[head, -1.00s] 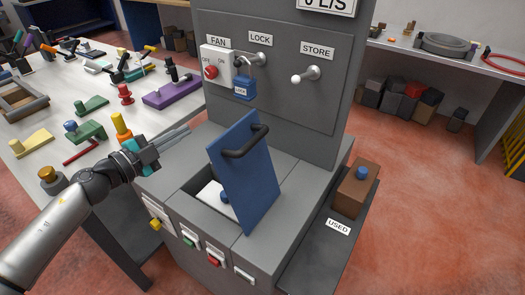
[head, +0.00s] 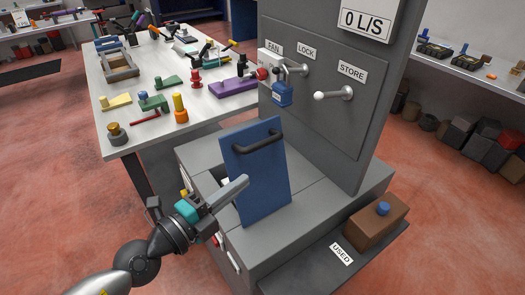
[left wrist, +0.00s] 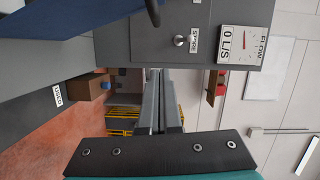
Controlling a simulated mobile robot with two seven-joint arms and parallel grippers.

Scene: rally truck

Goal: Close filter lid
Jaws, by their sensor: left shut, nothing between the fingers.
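The filter lid (head: 262,185) is a blue panel with a dark bar handle (head: 259,142). It stands raised and tilted on the grey machine (head: 310,225), over an opening that it mostly hides. The lid also shows at the top left of the left wrist view (left wrist: 60,14). My left gripper (head: 238,188) is shut and empty, its fingertips in front of the lid's left part in the head view. I cannot tell whether they touch it. The gripper's fingers also show in the left wrist view (left wrist: 155,100). My right gripper is not in view.
A brown box with a blue knob (head: 376,225) sits on the USED shelf (head: 320,270) at the right. A blue padlock (head: 282,94) hangs beside the FAN switch. A STORE peg (head: 335,94) juts from the panel. A white workbench (head: 135,88) holds several tools.

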